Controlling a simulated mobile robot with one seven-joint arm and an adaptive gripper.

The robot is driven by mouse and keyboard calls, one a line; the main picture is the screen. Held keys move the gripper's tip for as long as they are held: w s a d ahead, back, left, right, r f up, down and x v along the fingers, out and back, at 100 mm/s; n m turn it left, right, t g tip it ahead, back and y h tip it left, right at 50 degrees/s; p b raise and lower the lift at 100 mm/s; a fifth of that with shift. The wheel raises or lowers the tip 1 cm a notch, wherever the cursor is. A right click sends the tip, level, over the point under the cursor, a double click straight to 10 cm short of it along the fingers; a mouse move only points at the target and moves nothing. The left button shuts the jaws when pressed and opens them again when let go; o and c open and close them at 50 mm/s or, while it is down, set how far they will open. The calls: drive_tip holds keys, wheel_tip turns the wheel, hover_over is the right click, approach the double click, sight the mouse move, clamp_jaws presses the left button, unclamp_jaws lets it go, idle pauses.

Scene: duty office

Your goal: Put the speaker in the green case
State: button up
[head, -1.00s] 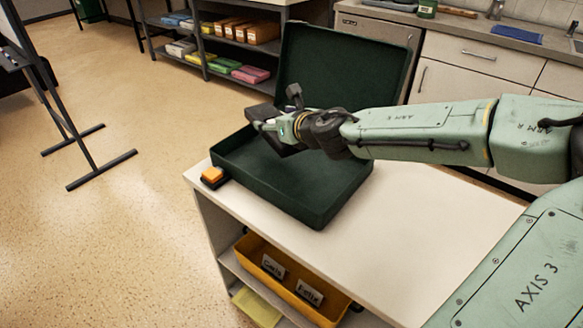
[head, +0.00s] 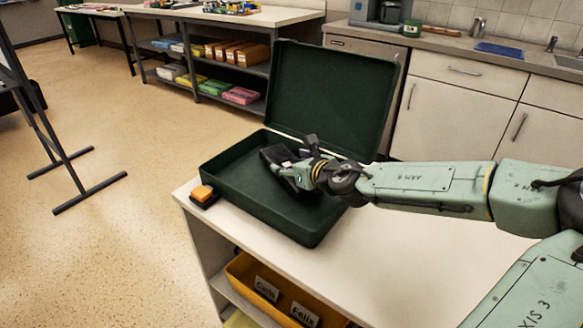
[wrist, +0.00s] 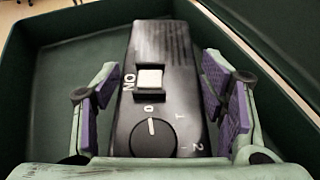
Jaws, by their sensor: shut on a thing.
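The green case (head: 262,212) stands open on the white cabinet top, its lid (head: 330,98) raised at the back. My gripper (head: 286,170) reaches into the case from the right. It is shut on the speaker (head: 270,156), a dark box that shows beyond the fingers. In the wrist view the speaker (wrist: 178,100) has a white switch, a round dial and "ON" lettering, with purple finger pads on both sides. The green case's walls (wrist: 22,100) surround it there. Whether the speaker touches the case floor cannot be told.
An orange-topped block (head: 203,195) sits on the cabinet top (head: 375,250) left of the case. A yellow bin (head: 240,278) with name labels is on the shelf below. The top to the right of the case is clear.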

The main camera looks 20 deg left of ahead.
drive_tip(key=shift+f, duration=0.6)
drive_tip(key=shift+f, duration=0.1)
drive_tip(key=o, duration=1.7)
drive_tip(key=shift+d, duration=0.1)
drive_tip(key=b+v, duration=0.2)
drive_tip(key=v, duration=1)
